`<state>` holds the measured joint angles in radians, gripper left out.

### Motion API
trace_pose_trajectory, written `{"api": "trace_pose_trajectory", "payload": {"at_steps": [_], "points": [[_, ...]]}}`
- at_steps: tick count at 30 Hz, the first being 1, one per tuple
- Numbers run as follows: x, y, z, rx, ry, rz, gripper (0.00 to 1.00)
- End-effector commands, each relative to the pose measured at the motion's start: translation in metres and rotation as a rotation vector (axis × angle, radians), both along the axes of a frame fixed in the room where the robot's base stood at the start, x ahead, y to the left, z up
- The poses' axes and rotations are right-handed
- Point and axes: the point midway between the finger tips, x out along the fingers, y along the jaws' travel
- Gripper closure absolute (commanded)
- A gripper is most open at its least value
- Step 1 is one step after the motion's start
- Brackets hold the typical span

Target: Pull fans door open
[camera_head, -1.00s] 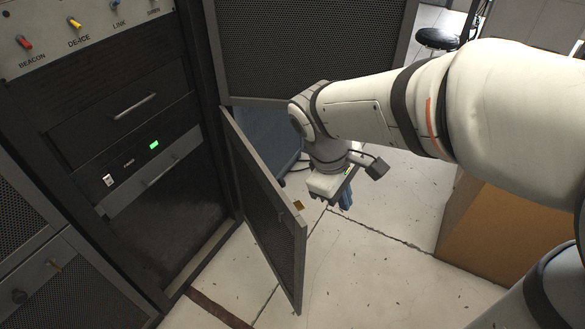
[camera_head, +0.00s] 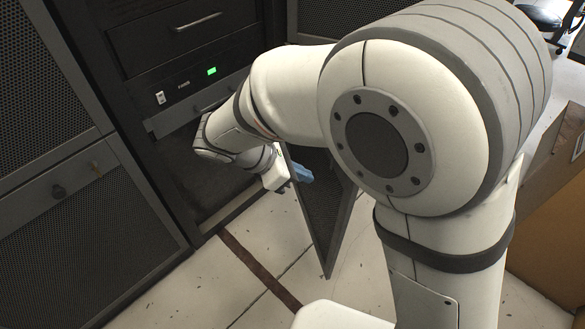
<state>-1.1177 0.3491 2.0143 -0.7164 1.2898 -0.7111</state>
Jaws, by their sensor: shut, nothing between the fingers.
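The fans door, a narrow dark mesh door (camera_head: 327,213), stands swung out from the rack, its lower corner over the floor tiles. My arm covers its upper part. My gripper (camera_head: 304,175) has blue fingers and is shut with nothing in it. It is on the rack side of the door, its fingers pointing right at the door's inner face. I cannot tell whether they touch it. The opening behind the door shows a dark interior (camera_head: 195,185), partly hidden by my arm.
Above the opening is a panel with a white switch (camera_head: 160,97) and a green light (camera_head: 211,71). A drawer (camera_head: 185,35) sits higher. Closed mesh doors (camera_head: 75,240) stand at left. Cardboard boxes (camera_head: 550,200) are at right. Floor in front is clear.

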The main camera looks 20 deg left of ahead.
Motion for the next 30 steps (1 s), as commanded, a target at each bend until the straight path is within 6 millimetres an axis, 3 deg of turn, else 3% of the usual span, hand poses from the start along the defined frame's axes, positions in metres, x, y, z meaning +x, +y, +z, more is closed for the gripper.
{"api": "trace_pose_trajectory", "payload": {"at_steps": [1,7,16,26,27,30], "points": [[0.005,-0.008,-0.012,-0.002,0.001,-0.003,1.00],[0.023,-0.031,-0.041,-0.001,0.001,-0.004,1.00],[0.044,-0.059,-0.036,0.003,-0.002,-0.004,1.00],[0.046,-0.061,-0.035,0.002,-0.001,-0.003,1.00],[0.047,-0.046,-0.036,0.002,0.000,-0.003,1.00],[0.047,-0.058,-0.035,0.001,0.000,0.001,1.00]]}}
